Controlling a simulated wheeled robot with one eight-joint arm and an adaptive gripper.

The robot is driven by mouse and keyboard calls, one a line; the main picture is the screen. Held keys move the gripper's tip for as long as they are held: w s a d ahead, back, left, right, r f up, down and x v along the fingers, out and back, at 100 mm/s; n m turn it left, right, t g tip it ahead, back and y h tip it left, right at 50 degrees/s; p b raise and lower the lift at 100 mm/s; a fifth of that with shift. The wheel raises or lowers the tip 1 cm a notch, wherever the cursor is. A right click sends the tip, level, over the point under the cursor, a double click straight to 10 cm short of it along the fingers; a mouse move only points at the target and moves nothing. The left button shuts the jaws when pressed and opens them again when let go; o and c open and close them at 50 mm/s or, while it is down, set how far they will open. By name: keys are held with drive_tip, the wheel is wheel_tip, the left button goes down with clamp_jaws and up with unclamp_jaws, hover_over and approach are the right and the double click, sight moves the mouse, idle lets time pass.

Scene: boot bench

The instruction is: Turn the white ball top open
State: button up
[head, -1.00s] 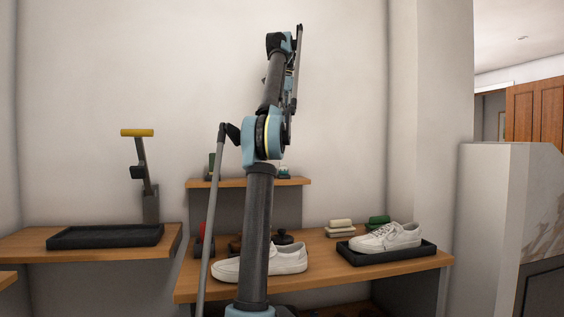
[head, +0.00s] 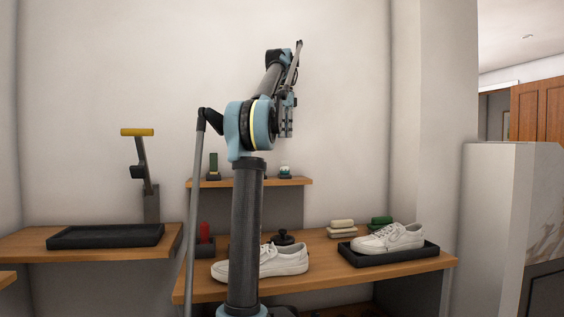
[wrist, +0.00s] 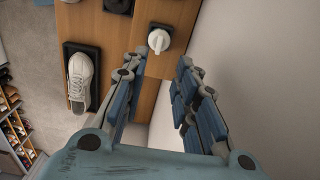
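The white ball top (wrist: 158,39) shows in the wrist view as a rounded white piece with a narrow raised part, on a dark base. It appears small in the head view (head: 285,169), near the right end of the small upper shelf. My gripper (wrist: 156,72) is open and empty in the wrist view, its two fingers spread wide. The ball top lies ahead of the gap between them, apart from both fingers. In the head view my gripper (head: 287,130) hangs above the shelf, over the ball top's end.
The wooden upper shelf (head: 250,182) also bears a green-topped item (head: 213,163) at its left. The wall (wrist: 250,60) rises close at the wrist view's right. Below, the bench (head: 330,278) bears white shoes, a black tray (head: 430,247) and brushes. A yellow-handled lever (head: 137,132) stands left.

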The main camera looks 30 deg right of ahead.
sight(285, 166)
wheel_tip(285, 166, down, 11)
drive_tip(key=shift+f, duration=0.1)
idle(0.5)
drive_tip(key=shift+c, duration=0.4)
clamp_jaws()
